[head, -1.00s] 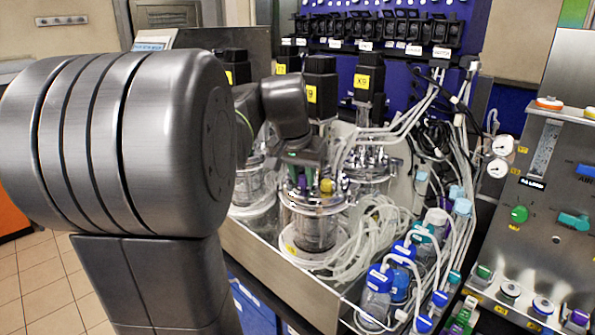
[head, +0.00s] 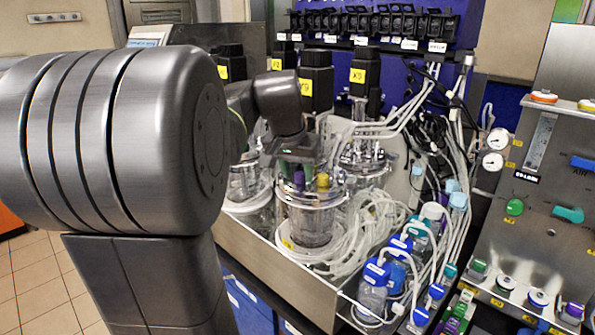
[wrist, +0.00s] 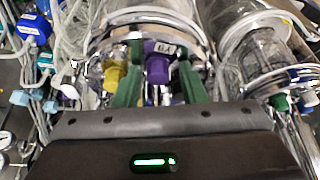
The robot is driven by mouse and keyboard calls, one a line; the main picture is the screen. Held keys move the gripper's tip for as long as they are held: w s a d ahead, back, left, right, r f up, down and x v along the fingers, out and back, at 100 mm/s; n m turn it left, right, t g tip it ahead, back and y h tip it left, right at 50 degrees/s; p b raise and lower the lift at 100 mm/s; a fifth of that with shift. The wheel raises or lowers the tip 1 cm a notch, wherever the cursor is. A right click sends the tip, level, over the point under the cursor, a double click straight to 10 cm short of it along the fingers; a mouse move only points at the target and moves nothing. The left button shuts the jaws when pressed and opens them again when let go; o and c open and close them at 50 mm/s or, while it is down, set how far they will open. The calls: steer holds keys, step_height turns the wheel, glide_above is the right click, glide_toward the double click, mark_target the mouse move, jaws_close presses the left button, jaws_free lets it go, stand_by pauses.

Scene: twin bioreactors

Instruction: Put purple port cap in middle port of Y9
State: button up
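The purple port cap (wrist: 158,60) is between the two green fingers of my gripper (wrist: 160,75) in the wrist view, and the fingers appear closed on its sides. It also shows in the head view (head: 299,180), at the lid of the glass vessel (head: 309,220) under the motor whose yellow label (head: 305,86) seems to read Y9. A yellow cap (wrist: 113,73) stands just left of the fingers in the wrist view. The cap's lower end and the middle port are hidden, so I cannot tell how deep it sits.
The X9 motor and vessel (head: 358,77) stand right behind. Looped clear tubing (head: 370,225) and several blue-capped bottles (head: 373,285) crowd the right side. A metal tray wall (head: 270,262) runs along the front. A control panel (head: 545,230) is at the far right.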

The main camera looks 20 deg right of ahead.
steer(key=shift+s+a+f, duration=0.1)
steer(key=shift+s+f, duration=0.05)
steer(key=shift+f, duration=0.5)
steer(key=shift+r+p, duration=0.4)
steer(key=shift+r, duration=0.1)
steer(key=v, duration=1.2)
steer(key=shift+d+r+b, duration=0.25)
steer(key=shift+r+b, duration=0.15)
steer(key=shift+c, duration=0.4)
stand_by(0.4)
